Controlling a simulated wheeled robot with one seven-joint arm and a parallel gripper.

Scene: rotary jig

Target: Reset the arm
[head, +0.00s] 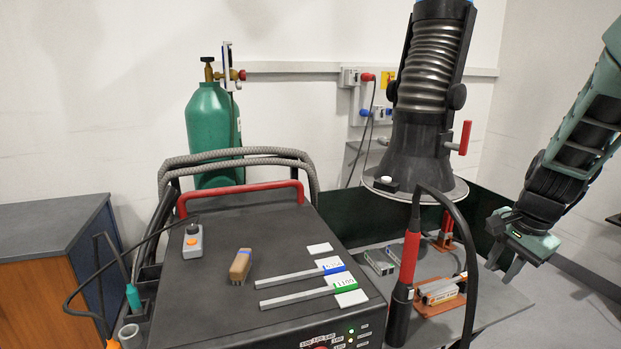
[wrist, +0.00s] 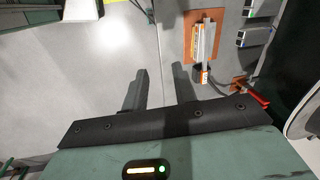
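My arm (head: 570,150) reaches in from the upper right of the head view. My gripper (head: 508,262) points down beside the right end of the work table (head: 505,302). In the wrist view its two fingers (wrist: 160,88) stand apart with nothing between them, so it is open and empty. Floor and the table edge show beyond the fingers.
An orange jig (head: 440,297) holding metal bars is on the table, also in the wrist view (wrist: 189,47). A fume hood (head: 420,120) hangs over the table. A welding machine (head: 220,290) with a red handle and a green gas cylinder (head: 210,130) stand left. Floor at right is clear.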

